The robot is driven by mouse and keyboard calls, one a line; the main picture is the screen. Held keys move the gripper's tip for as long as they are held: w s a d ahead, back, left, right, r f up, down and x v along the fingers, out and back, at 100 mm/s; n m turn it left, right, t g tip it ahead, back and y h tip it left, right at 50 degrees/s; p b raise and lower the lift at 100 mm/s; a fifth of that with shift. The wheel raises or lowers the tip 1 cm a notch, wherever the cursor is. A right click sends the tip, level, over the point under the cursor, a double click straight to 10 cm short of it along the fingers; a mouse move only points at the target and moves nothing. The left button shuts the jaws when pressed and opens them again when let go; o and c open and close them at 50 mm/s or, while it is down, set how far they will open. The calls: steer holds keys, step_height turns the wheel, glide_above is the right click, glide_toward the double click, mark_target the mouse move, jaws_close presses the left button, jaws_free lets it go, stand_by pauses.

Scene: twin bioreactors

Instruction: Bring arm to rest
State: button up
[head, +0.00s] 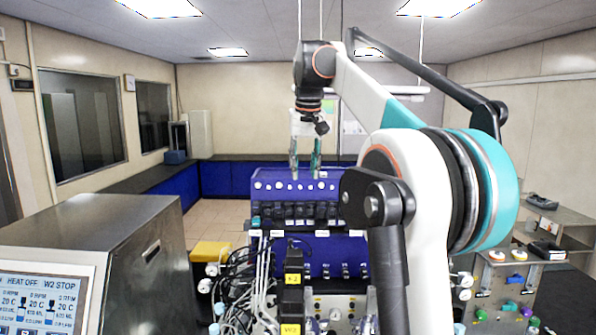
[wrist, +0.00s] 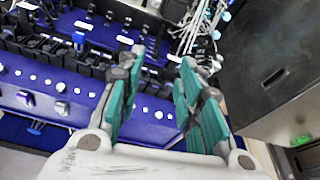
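My gripper (head: 305,158) hangs pointing down from my raised arm, over the back part of the blue bioreactor unit in the head view. In the wrist view my gripper (wrist: 158,82) shows two teal-padded fingers standing apart with nothing between them. The blue bioreactor unit (head: 330,243) carries rows of knobs, black blocks and white labels. Its blue panel (wrist: 85,85) also shows beyond the fingers in the wrist view. The fingers look clear of the panel. My arm hides part of the unit's right side.
A steel cabinet (head: 140,240) with a display screen (head: 42,300) stands at the left; the cabinet also shows in the wrist view (wrist: 265,65). Cables and tubes (head: 240,285) bunch beside the unit. A yellow box (head: 209,252) lies behind them. A side bench (head: 555,230) stands at the right.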

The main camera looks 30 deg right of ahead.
steer(key=shift+a+f, duration=0.15)
steer(key=shift+a, duration=0.6)
steer(key=shift+w, duration=0.1)
